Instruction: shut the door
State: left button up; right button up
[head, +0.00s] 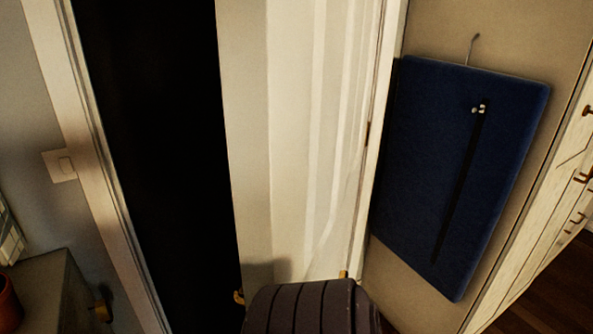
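The white panelled door (292,140) stands ajar in the middle of the head view. A black gap (160,150) shows between its left edge and the left side of the door frame (85,150). The door's right edge meets the right side of the frame. A small brass handle (239,296) shows low at the door's left edge. Another brass piece shows low near its right edge. The door's lowest part is hidden or out of view.
A dark blue board (455,170) hangs from a hook on the wall right of the door. White cabinets (540,220) with dark handles stand at the far right over wooden floor (555,290). A light switch (60,166) and a grey surface (45,290) are at left.

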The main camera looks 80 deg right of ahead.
aim_at(296, 76)
jog(key=z, duration=2.7)
jog(key=l, duration=0.1)
